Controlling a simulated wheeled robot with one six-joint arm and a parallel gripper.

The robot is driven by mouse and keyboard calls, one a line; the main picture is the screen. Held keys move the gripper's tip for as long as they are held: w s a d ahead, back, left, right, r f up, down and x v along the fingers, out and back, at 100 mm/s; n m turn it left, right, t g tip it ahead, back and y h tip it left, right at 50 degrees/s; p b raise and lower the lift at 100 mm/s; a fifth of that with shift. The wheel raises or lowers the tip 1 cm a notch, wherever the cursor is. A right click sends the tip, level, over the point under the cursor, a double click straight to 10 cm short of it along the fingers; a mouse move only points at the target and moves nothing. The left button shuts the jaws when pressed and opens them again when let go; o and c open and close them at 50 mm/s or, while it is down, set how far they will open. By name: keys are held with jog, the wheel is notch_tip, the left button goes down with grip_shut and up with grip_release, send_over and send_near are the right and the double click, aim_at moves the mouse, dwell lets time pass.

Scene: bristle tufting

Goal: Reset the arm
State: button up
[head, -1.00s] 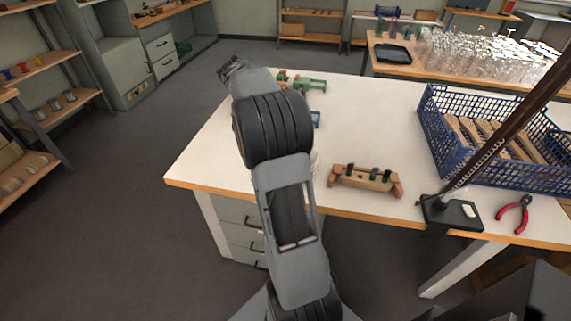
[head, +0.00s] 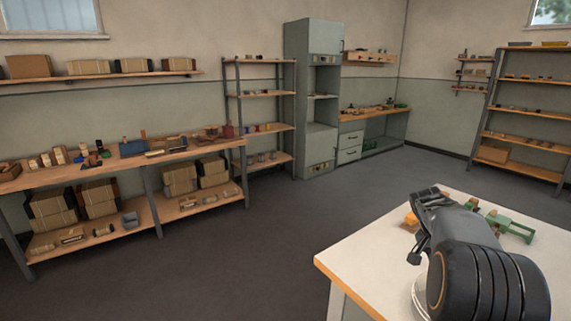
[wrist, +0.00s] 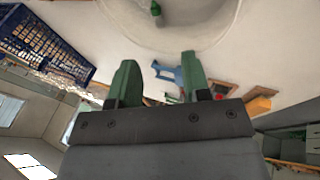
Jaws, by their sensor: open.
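In the head view my arm (head: 480,275) reaches up from the bottom right corner over the white table (head: 350,262). Its wrist end (head: 432,205) is beside the green fixture (head: 512,228); the fingertips cannot be made out there. In the wrist view my gripper (wrist: 160,66) has two green fingers standing well apart with nothing between them. A blue bracket (wrist: 168,74) shows beyond the gap. A pale round rim (wrist: 215,45) with a small green piece (wrist: 155,8) inside it shows at the top.
In the head view an orange piece (head: 411,219) lies near my wrist. A long workbench (head: 200,144) and shelves line the walls. The grey floor (head: 230,250) between is clear.

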jog(key=s+a+r+n+t+y+p, duration=0.1)
jog(key=s+a+n+t+p, duration=0.1)
jog(key=s+a, duration=0.3)
jog(key=s+a+r+n+t+y+p, duration=0.2)
jog(key=s+a+n, duration=0.3)
jog(key=a, duration=0.9)
jog(key=s+a+r+n+t+y+p, duration=0.1)
jog(key=s+a+n, duration=0.3)
jog(key=a, duration=0.5)
jog(key=shift+s+a+r+t+y+p, duration=0.3)
jog(key=shift+s+r+t+y+p, duration=0.15)
jog(key=shift+s+r+p, duration=0.35)
jog(key=shift+w+f, duration=0.1)
